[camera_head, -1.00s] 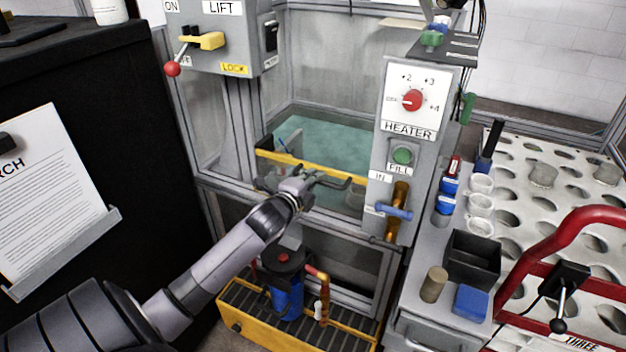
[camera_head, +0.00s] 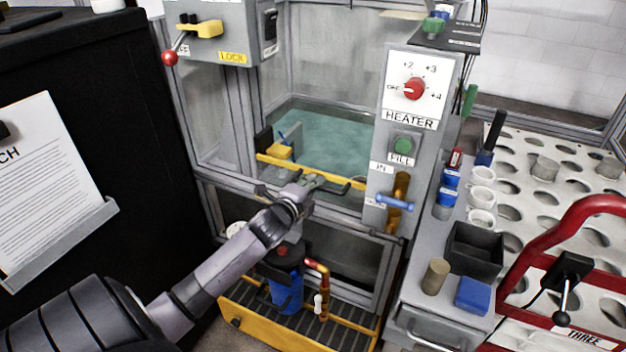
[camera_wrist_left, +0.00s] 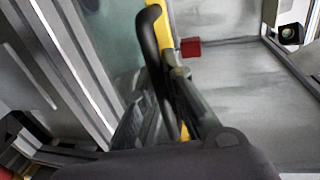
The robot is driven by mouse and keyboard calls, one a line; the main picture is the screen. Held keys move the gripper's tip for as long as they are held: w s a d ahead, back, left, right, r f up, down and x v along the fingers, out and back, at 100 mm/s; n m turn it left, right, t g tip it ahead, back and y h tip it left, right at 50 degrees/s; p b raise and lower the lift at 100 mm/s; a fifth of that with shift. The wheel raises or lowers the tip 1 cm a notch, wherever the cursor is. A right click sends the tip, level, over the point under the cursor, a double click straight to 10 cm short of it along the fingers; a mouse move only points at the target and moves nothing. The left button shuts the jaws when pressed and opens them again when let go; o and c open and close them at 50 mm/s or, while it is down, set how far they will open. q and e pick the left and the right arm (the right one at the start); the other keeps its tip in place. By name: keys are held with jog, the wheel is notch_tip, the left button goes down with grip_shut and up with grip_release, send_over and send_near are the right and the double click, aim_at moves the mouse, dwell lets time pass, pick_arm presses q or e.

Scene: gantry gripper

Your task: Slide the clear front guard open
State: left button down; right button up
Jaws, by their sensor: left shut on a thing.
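The clear front guard covers the opening of the gantry's tank, with a yellow bar (camera_head: 285,163) along its top edge. A dark handle (camera_head: 338,185) sits on the guard just below the bar. My left gripper (camera_head: 318,181) is shut on this handle, at the middle of the bar. In the left wrist view the black curved handle (camera_wrist_left: 150,50) runs down between the fingers of the left gripper (camera_wrist_left: 170,105), beside the yellow bar (camera_wrist_left: 165,25). The fingers partly hide the handle. The clear panel itself is hard to make out. My right gripper is not in view.
A heater panel (camera_head: 413,125) stands right of the opening, with a blue-handled valve (camera_head: 394,202) low on it. A lift and lock box (camera_head: 232,35) hangs upper left. A blue pump (camera_head: 287,292) stands below. A black cabinet (camera_head: 85,130) is at the left.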

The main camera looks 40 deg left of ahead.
pick_arm(q)
jog(key=shift+f, duration=0.15)
jog(key=c, duration=1.7)
grip_release()
jog(key=shift+o, duration=0.2)
jog(key=v, duration=1.2)
